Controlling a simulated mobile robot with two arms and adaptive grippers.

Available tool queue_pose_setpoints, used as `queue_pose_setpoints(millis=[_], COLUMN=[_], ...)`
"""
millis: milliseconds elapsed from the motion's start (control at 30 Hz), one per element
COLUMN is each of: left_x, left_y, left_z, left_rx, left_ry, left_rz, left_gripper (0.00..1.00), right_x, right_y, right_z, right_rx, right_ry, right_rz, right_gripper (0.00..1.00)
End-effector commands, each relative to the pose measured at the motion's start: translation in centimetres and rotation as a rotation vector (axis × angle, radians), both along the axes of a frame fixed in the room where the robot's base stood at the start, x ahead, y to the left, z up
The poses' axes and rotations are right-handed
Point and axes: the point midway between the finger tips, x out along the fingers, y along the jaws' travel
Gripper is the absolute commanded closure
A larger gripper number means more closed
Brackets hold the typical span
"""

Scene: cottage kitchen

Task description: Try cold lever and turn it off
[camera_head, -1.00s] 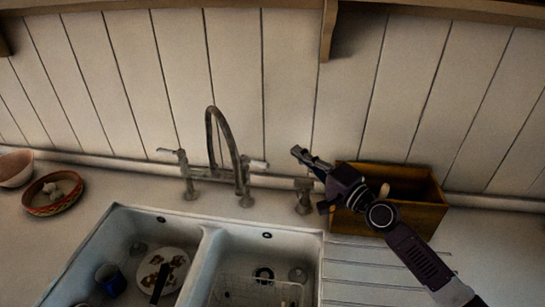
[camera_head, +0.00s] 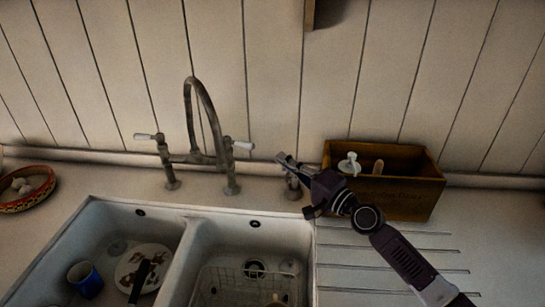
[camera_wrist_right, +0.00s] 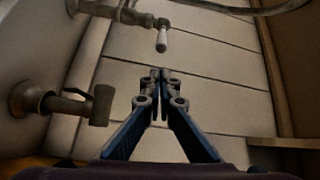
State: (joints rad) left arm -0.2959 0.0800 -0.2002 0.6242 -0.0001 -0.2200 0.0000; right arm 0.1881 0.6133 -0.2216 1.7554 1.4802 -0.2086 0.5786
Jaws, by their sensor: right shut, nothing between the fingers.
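A metal bridge tap with a tall curved spout (camera_head: 190,95) stands behind the sink. It has two white-tipped levers, a left lever (camera_head: 146,136) and a right lever (camera_head: 243,145); I cannot read which is cold. My right gripper (camera_head: 281,157) is shut and empty, just right of the right lever and apart from it. In the right wrist view the shut fingertips (camera_wrist_right: 160,75) point toward the white-handled right lever (camera_wrist_right: 162,40), with a gap between. My left gripper is not in view.
A small metal fixture (camera_head: 292,184) stands beside my right gripper; it shows large in the right wrist view (camera_wrist_right: 70,105). A wooden box (camera_head: 405,190) with bottles stands at right. The double sink (camera_head: 188,250) holds a blue mug (camera_head: 86,279), dirty plate (camera_head: 137,262) and wire rack (camera_head: 240,283).

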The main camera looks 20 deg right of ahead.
Motion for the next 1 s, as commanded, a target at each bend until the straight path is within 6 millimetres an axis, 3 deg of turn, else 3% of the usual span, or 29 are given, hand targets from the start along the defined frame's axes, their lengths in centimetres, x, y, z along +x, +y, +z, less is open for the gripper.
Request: queue_pose_setpoints(millis=[500,1000], left_x=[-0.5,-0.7], left_y=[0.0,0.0], left_z=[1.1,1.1], left_rx=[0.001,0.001], left_ry=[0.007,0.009], left_rz=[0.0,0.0], left_gripper=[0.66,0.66], right_x=[7.3,8.3], right_y=[3.6,4.1], right_z=[0.8,0.8], right_rx=[0.002,-0.001], right_ry=[-0.001,-0.001], right_rz=[0.001,0.001], right_gripper=[1.0,1.0])
